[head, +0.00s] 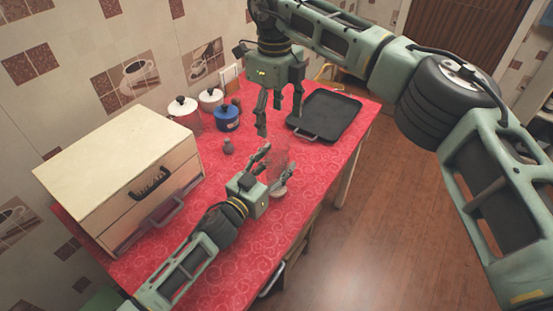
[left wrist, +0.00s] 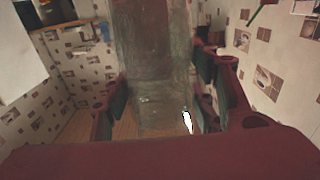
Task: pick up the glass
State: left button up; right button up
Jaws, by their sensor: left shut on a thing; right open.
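The glass (head: 280,156) is clear and hard to make out against the red patterned cloth in the head view. My left gripper (head: 275,163) is shut on it, with a finger on either side. In the left wrist view the glass (left wrist: 155,65) fills the gap between the two fingers (left wrist: 160,104). I cannot tell whether its base touches the counter. My right gripper (head: 280,117) is open and empty, with its fingers pointing down, above the counter behind the glass.
A cream box with a drawer (head: 120,168) stands at the left. A small grey vase (head: 228,147), a black tray (head: 328,112) and a small pale dish (head: 278,192) are nearby. The red counter (head: 235,270) is clear in front.

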aim_at(275, 147)
notch_tip(275, 147, down, 10)
jog(key=shift+w+d+f, duration=0.1)
dwell(0.4)
jog(key=shift+c, duration=0.6)
jog(key=c, duration=1.2)
pick_arm(q)
jog(key=o, duration=1.4)
pick_arm(e)
notch_tip(275, 147, up, 10)
jog(key=shift+r, duration=0.1)
jog(key=shift+c, duration=0.2)
